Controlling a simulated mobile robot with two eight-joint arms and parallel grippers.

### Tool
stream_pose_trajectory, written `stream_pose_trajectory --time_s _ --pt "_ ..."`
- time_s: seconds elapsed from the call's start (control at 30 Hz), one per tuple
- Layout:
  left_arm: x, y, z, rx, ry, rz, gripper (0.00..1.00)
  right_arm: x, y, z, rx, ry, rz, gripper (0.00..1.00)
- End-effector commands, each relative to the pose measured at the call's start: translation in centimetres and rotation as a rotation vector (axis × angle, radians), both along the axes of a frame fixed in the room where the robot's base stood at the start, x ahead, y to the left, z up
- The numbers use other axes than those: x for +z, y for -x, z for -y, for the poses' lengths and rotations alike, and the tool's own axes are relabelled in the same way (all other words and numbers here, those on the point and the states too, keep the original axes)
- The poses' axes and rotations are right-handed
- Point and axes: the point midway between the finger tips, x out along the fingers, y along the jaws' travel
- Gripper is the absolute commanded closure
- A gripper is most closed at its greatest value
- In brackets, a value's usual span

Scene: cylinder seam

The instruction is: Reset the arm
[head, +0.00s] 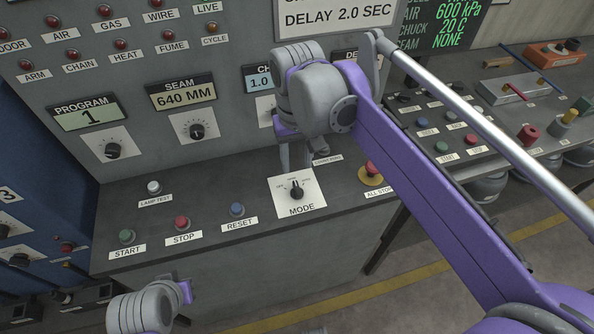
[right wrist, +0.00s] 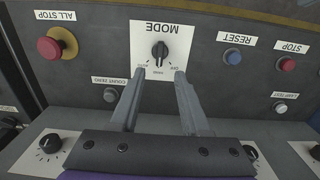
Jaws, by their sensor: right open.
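The blue RESET button (head: 237,210) sits on the grey desk panel, left of the MODE knob (head: 297,192). In the right wrist view, which is upside down, the RESET button (right wrist: 232,54) is right of the MODE knob (right wrist: 160,50). My right gripper (head: 302,160) is open and empty above the panel, behind the MODE plate in the head view. In the right wrist view its fingertips (right wrist: 160,74) lie over the plate's near edge, apart from the RESET button. Part of my left arm shows at the lower left of the head view; its fingers do not show.
START (head: 127,236) and STOP (head: 181,222) buttons lie left of RESET, with a LAMP TEST button (head: 153,187) behind. A red ALL STOP button (head: 372,168) stands right of MODE. An upright panel with dials, including PROGRAM (head: 113,150), rises behind.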

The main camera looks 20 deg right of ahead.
Motion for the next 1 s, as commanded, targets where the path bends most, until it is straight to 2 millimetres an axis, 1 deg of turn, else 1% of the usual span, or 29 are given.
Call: stream_pose_trajectory --time_s 0.03,0.1,0.2,0.73,0.87,0.97,1.0 --pt "0.1 0.0 0.0 0.0 0.0 0.0 1.0 0.7 0.0 0.0 0.0 0.0 0.0 0.54" --pt "0.2 0.0 0.0 0.0 0.0 0.001 1.0 1.4 0.0 0.0 0.0 0.0 0.0 0.54" --pt "0.2 0.0 0.0 0.0 0.0 0.001 1.0 1.8 0.0 0.0 0.0 0.0 0.0 0.54" --pt "0.2 0.0 0.0 0.0 0.0 0.001 1.0 1.9 0.1 0.0 0.0 0.0 0.001 0.54" --pt "0.4 -0.1 0.0 0.0 0.0 0.002 1.0 1.2 1.0 0.7 -0.005 -0.005 0.032 0.54" --pt "0.8 -0.2 0.0 0.0 0.0 0.004 1.0 -0.4 2.9 1.8 -0.01 -0.012 0.096 0.54" --pt "1.0 -0.3 0.0 0.0 0.0 0.005 1.0 -1.3 3.9 2.4 -0.014 -0.015 0.13 0.54"
